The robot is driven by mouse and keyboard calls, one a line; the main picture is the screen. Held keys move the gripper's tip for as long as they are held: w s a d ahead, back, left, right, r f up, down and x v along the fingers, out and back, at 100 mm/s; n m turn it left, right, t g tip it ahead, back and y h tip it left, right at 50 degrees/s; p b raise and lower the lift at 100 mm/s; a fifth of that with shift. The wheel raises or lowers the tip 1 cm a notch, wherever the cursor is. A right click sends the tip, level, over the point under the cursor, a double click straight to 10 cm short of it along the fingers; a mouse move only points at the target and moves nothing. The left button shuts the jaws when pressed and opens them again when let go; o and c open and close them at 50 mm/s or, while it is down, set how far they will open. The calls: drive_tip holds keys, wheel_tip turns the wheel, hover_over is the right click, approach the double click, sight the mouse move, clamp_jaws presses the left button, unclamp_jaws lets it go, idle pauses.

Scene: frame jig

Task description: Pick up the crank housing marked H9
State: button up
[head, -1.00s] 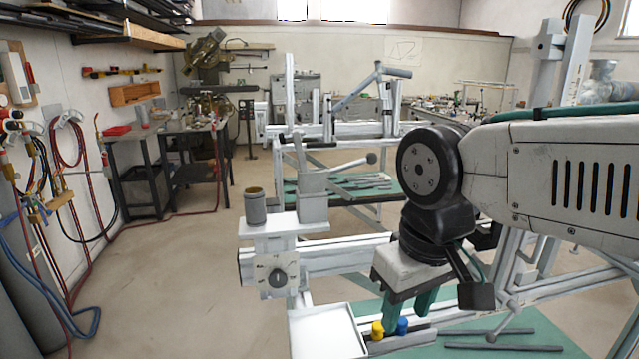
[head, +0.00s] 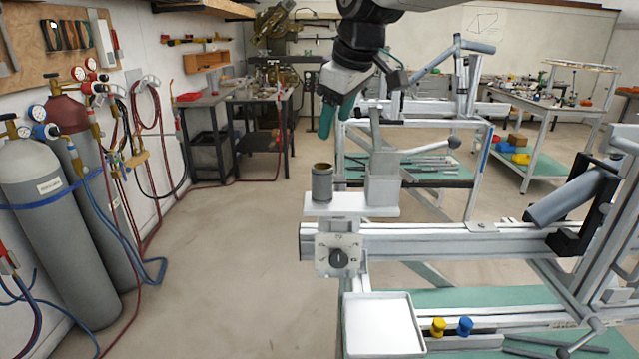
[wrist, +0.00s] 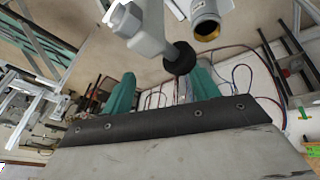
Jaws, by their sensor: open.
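A short grey cylinder with a brownish inside (head: 322,184), which looks like the crank housing, stands upright on a light plate (head: 338,209) on the jig arm. I cannot read an H9 mark on it. It also shows at the top of the wrist view (wrist: 206,20), open end facing the camera. My gripper (head: 335,114) is open and empty, its teal fingers pointing down, above the cylinder in the head picture and apart from it. In the wrist view its fingers (wrist: 163,88) are spread, with the cylinder beyond the right finger.
A grey block with a lever (head: 382,175) stands right of the cylinder on the plate; its dark knob (wrist: 181,58) shows between my fingers in the wrist view. A white tray (head: 382,326), a yellow knob (head: 438,327) and a blue knob (head: 465,326) sit lower. Gas cylinders (head: 60,230) stand left.

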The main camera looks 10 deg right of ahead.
sight(321, 179)
drive_tip(key=s+a+f+g, duration=0.1)
drive_tip(key=s+a+g, duration=0.1)
drive_tip(key=s+a+f+n+g, duration=0.1)
drive_tip(key=s, duration=0.1)
drive_tip(key=shift+f, duration=0.35)
drive_tip(key=shift+s+f+g, duration=0.2)
drive_tip(key=shift+f+g, duration=0.05)
drive_tip(key=shift+g, duration=0.05)
drive_tip(key=f, duration=0.7)
drive_tip(key=shift+w+a+f, duration=0.15)
drive_tip(key=shift+a, duration=0.15)
drive_tip(key=c, duration=1.1)
